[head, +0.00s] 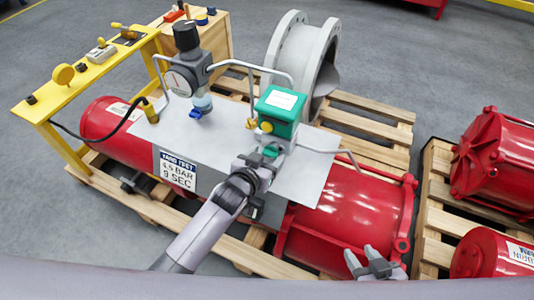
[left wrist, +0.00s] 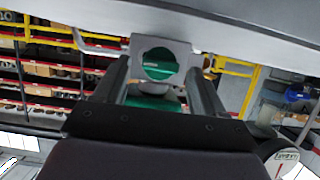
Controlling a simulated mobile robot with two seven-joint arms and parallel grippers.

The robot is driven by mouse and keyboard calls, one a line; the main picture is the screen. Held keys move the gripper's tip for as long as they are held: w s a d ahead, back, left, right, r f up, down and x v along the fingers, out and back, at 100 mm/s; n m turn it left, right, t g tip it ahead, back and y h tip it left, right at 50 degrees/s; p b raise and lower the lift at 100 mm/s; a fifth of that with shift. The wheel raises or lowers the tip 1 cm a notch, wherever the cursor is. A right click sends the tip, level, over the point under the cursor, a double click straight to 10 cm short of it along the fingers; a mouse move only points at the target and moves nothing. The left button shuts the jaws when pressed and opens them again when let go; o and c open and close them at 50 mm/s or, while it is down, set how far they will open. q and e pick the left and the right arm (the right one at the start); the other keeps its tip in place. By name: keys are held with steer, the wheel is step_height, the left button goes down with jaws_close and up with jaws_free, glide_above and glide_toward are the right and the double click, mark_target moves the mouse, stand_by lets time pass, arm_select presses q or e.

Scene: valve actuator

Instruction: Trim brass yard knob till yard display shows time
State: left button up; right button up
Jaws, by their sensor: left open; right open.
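A green box (head: 280,110) with a white top face (head: 281,99) stands on the grey plate of the red actuator; no reading is legible on it. A small brass knob (head: 251,123) is on its near left side, with another brass piece (head: 266,127) beside it. My left gripper (head: 268,153) is open just in front of the box. My right gripper (head: 372,260) is open and empty, low over the red cylinder's right end.
A sign (head: 177,170) reads 4.5 BAR, 9 SEC. A gauge regulator (head: 187,75) stands left of the box, with grey pipes around. A yellow stand (head: 85,75) is at left, a grey flanged pipe (head: 297,60) behind. More red actuators (head: 495,160) lie at right.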

arm_select(q)
steer(key=shift+s, duration=0.1)
steer(key=c, duration=1.1)
steer(key=shift+o, duration=0.2)
